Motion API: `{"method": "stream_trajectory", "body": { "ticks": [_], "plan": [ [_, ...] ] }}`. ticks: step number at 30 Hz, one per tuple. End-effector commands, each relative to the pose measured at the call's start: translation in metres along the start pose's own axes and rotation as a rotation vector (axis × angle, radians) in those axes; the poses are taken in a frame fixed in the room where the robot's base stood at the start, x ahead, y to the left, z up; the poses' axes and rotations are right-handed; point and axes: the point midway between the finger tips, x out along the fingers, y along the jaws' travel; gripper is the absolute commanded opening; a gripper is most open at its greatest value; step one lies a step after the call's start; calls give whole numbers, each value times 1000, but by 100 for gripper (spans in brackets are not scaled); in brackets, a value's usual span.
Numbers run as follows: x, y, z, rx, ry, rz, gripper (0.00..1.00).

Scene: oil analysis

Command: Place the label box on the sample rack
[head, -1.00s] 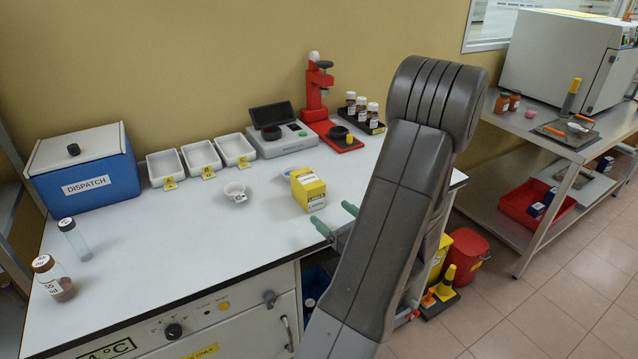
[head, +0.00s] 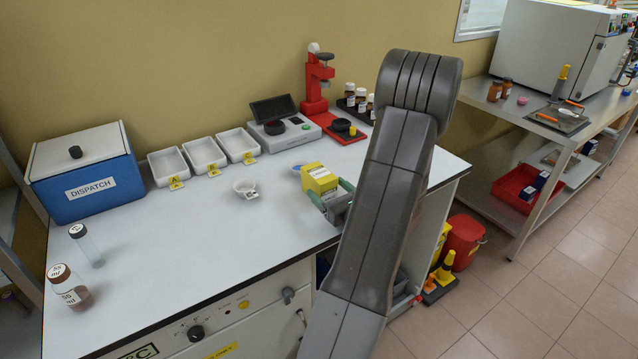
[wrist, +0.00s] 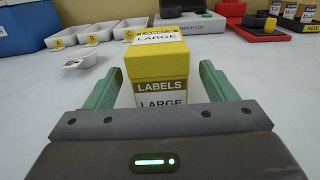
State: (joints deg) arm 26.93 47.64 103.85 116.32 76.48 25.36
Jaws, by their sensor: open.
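The label box (head: 319,179) is a small yellow carton marked LABELS LARGE, standing upright on the white bench. It also shows at the middle of the wrist view (wrist: 156,62). My gripper (head: 330,191) is open at the box, one green finger on each side of it. In the wrist view, gaps show between both fingers and the box sides. The sample rack, a dark tray (head: 350,111) holding several brown bottles with white caps, stands at the back of the bench, partly behind my arm. Its bottles show at the top right of the wrist view.
A red press (head: 317,85) and a scale (head: 283,131) stand left of the rack. Three white trays (head: 203,154) line the wall beside a blue dispatch box (head: 88,178). A small white cup (head: 244,187) sits left of the label box.

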Motion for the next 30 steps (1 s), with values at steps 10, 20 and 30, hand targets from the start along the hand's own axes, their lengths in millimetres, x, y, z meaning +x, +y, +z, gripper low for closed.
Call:
{"method": "stream_trajectory", "body": {
  "ticks": [10,20,30],
  "plan": [
    [46,1,-1,-1,1,3,78],
    [50,0,-2,-1,0,0,72],
    [50,0,-1,-1,0,1,24]
  ]
}}
